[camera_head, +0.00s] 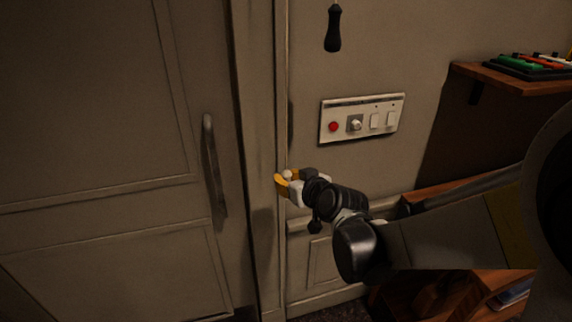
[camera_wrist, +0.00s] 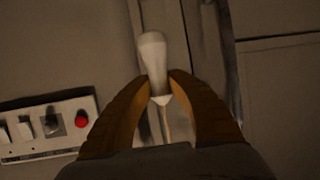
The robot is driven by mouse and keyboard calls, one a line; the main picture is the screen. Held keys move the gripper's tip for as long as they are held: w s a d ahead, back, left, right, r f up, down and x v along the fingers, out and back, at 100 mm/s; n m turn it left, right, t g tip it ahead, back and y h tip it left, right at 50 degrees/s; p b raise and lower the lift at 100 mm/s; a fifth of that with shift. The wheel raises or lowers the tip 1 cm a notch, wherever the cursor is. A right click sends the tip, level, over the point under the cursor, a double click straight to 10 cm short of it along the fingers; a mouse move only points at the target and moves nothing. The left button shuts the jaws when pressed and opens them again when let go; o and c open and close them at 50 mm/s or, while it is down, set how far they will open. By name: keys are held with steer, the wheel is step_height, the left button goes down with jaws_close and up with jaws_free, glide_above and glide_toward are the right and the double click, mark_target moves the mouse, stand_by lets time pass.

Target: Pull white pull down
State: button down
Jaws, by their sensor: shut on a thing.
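The white pull (camera_wrist: 152,56) is a smooth, rounded handle, seen between the fingers in the wrist view. A thin cord shows at its narrow end. In the head view only a small pale part of the white pull (camera_head: 287,174) shows, and the rest is hidden by the fingers. My gripper (camera_head: 284,183) has yellow-orange fingers and is shut on the pull, beside the door frame. In the wrist view both fingers of my gripper (camera_wrist: 160,88) press on the pull's lower part from either side.
A black hanging pull (camera_head: 333,28) is higher up to the right. A wall panel (camera_head: 362,118) with a red button, a knob and switches is right of my gripper. A door with a handle (camera_head: 213,165) stands left. A wooden shelf (camera_head: 520,86) is at upper right.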

step_height(320, 180, down, 9)
steer(key=b, duration=0.5)
steer(key=shift+r, duration=0.15)
steer(key=c, duration=1.3)
jaws_free()
steer(key=shift+o, duration=0.2)
steer(key=v, duration=1.2)
steer(key=shift+s+d, duration=0.1)
